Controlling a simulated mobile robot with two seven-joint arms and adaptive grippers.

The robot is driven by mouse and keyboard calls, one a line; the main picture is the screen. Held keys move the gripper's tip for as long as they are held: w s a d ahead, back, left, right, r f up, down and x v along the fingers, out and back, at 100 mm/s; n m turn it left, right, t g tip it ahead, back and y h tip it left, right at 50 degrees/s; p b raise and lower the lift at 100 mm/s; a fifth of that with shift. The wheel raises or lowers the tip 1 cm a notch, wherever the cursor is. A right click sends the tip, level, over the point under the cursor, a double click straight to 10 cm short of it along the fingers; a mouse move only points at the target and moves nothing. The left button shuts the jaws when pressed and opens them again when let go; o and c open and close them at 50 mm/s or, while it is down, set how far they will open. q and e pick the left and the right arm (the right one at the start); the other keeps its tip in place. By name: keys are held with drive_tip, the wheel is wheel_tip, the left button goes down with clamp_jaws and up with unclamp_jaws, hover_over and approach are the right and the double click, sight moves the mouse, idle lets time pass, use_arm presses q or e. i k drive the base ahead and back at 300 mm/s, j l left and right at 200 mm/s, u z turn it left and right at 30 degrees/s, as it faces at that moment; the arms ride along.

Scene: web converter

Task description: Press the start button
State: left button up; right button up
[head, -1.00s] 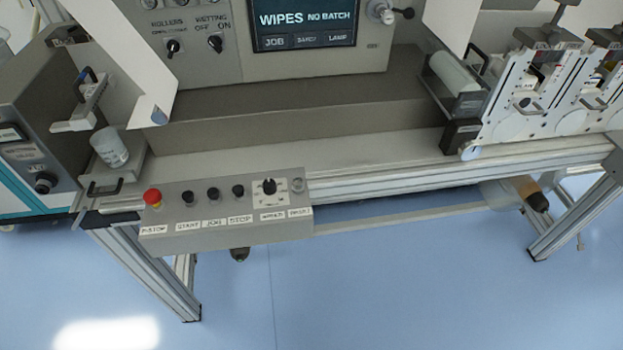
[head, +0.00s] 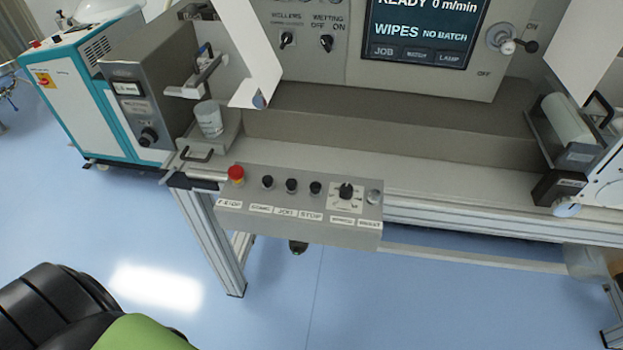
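The control box (head: 300,228) is fixed to the front rail of the machine, near the middle of the head view. The start button (head: 267,181) is a small black push button on its top, second from the left, above a label that appears to read START. To its left is a red mushroom button (head: 236,174). To its right are the black JOG button (head: 291,185) and STOP button (head: 315,188). Neither of my grippers is in view. A black and green part of my own body shows at the lower left, well apart from the box.
The screen (head: 425,30) reads READY 0 m/min and WIPES NO BATCH. A speed knob (head: 346,192) and a grey button (head: 374,196) sit at the box's right end. Blue floor (head: 390,310) in front is clear.

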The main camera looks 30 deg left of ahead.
sight(267, 180)
drive_tip(key=j+u, duration=0.1)
drive_tip(key=u, duration=0.95)
drive_tip(key=k+j, duration=0.05)
